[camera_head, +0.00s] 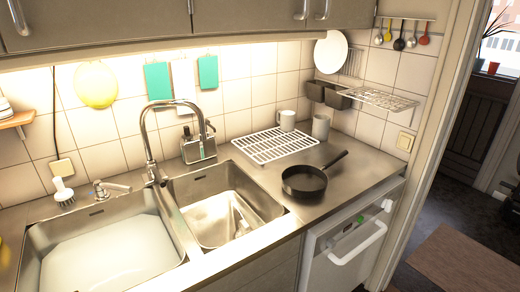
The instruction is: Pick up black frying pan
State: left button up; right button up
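The black frying pan (304,182) sits upright on the steel counter, to the right of the right sink basin and near the counter's front edge. Its handle points up and to the right, away from the sink. Nothing touches or covers it. Neither of my grippers shows in the head view.
A white wire rack (272,146) lies behind the pan, with a white mug (287,120) and a grey mug (321,127) by it. The double sink (105,250) and tall faucet (150,140) are left. A white dishwasher (345,250) stands below. Counter right of the pan is clear.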

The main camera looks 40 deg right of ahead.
aim_at(304, 182)
jog(key=z, duration=1.6)
jog(key=i+l+u, duration=0.1)
jog(key=i+l, duration=0.45)
jog(key=l, duration=0.3)
jog(key=i+l+u, duration=0.15)
jog(key=i+l, duration=0.15)
jog(key=l, duration=0.1)
